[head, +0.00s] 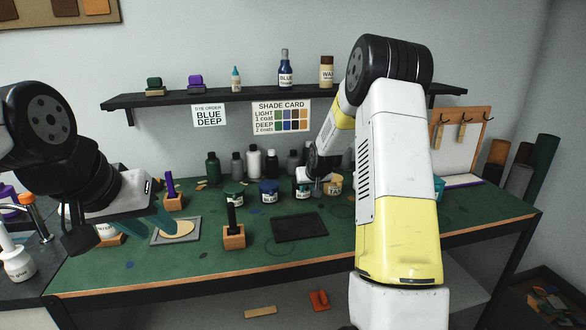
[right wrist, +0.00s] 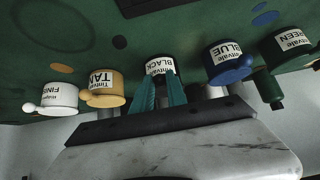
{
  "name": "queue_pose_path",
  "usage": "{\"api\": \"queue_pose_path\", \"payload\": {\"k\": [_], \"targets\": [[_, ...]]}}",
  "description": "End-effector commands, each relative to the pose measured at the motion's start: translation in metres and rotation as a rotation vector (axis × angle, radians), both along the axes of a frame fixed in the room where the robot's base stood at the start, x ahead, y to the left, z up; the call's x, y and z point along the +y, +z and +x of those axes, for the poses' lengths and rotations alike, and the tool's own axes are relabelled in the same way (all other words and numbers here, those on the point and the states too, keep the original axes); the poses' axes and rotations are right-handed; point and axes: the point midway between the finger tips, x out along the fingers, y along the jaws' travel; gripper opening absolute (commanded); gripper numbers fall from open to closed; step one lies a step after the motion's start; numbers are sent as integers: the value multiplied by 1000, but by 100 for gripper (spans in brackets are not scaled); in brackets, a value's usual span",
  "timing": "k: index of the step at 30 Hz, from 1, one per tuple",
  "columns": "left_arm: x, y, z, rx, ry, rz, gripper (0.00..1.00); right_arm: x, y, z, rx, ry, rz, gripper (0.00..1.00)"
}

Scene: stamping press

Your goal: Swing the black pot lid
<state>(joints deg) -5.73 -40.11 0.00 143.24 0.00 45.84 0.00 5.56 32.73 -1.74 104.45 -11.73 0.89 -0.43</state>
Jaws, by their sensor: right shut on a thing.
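The black pot (head: 303,188) stands in the row of dye pots toward the back of the green bench, between the blue and tan pots. In the right wrist view the black pot (right wrist: 160,65) shows its white BLACK label. My right gripper (right wrist: 165,90) has its teal fingers close together at the lid end of this pot, shut on its lid. The fingers hide most of the lid, so its angle cannot be told. My left gripper (head: 138,227) is open and empty, near a grey tray with a pale oval piece.
The blue pot (head: 269,190), tan pot (head: 334,186) and green pot (head: 233,196) stand close by. Dark bottles (head: 213,166) stand behind. A wooden block with a black-handled tool (head: 234,237) and a dark flat plate (head: 299,227) are in front. The bench's right front is mostly clear.

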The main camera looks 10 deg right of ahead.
Motion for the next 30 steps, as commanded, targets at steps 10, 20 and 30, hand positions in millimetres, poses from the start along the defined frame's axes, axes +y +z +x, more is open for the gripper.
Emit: {"api": "queue_pose_path", "payload": {"k": [10,20,30], "targets": [[0,0,0,0,0,0,36,0,27,6,-8,-1,0,0],[0,0,0,0,0,0,36,0,29,7,-10,-1,0,0],[0,0,0,0,0,0,36,1,53,19,-12,0,0,0]]}}
